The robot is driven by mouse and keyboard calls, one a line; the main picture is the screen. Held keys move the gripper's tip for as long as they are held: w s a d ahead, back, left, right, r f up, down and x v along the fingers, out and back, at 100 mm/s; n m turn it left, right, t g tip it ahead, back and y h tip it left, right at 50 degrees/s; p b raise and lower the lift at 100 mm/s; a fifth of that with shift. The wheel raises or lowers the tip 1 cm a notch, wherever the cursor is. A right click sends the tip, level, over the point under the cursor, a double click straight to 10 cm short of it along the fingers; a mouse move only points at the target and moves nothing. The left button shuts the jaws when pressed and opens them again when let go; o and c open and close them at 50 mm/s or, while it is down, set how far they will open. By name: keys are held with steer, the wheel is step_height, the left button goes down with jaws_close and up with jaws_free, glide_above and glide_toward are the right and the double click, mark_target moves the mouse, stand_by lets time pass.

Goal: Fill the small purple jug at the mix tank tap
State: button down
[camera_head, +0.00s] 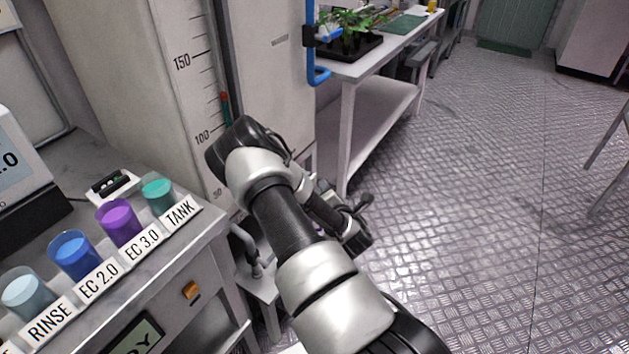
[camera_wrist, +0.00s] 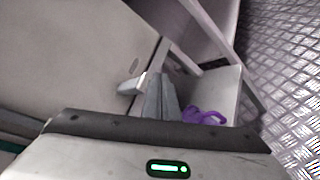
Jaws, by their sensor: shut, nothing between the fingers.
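The small purple jug (camera_wrist: 205,116) shows in the wrist view, just right of my gripper's fingers. Its lower part is hidden behind my gripper's body, and I cannot make it out in the head view. My gripper (camera_wrist: 160,88) is shut and empty, its fingers pointing toward the tank. The mix tank (camera_head: 275,95) is the tall pale box with a level scale; its wall (camera_wrist: 75,45) fills the wrist view's left. A pale lever-like piece (camera_wrist: 131,85), perhaps the tap handle, lies just left of the fingertips; I cannot tell whether they touch.
A bench at left holds clear cups of coloured liquid, including a purple one (camera_head: 118,222) and a blue one (camera_head: 75,255). A grey bent pipe (camera_head: 248,250) stands beside the bench. A white table (camera_head: 350,95) with a plant tray is behind. The metal floor at right is open.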

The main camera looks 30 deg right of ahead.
steer(key=shift+w+a, duration=0.1)
steer(key=shift+w+a, duration=0.15)
steer(key=shift+w, duration=0.1)
steer(key=shift+w+a+b, duration=0.3)
steer(key=shift+w+b, duration=0.05)
steer(key=shift+w, duration=0.2)
stand_by(1.4)
steer(key=shift+s, duration=0.1)
steer(key=shift+s+d, duration=0.5)
steer(key=shift+s, duration=0.3)
steer(key=shift+s+d, duration=0.45)
steer(key=shift+s, duration=0.25)
steer(key=shift+s+d, duration=0.4)
steer(key=shift+s, duration=0.35)
steer(key=shift+s+d, duration=0.45)
steer(key=shift+s, duration=0.25)
